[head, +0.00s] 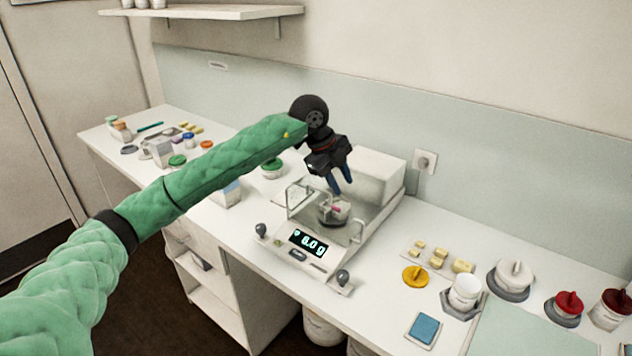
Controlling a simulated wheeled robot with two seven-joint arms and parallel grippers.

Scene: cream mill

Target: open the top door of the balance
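The balance (308,256) stands on the bench in the middle of the head view, its display lit with a reading in grams. Its clear glass chamber (300,198) rises behind the display, and a small round vessel with something pink (334,209) shows inside. I cannot tell the top door apart from the other thin panes, nor whether it is open. My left gripper (341,182) points down over the back part of the chamber, close to its upper edge. Its two dark fingers look apart, with nothing seen between them; contact with the glass cannot be told. My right gripper is not in view.
A white box-shaped housing (375,176) stands behind the chamber. To the right are small yellow blocks (438,258), a yellow disc (415,276), a white cup (465,291), a blue pad (425,328) and lidded jars (567,305). A green-lidded jar (272,168) stands left of the balance.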

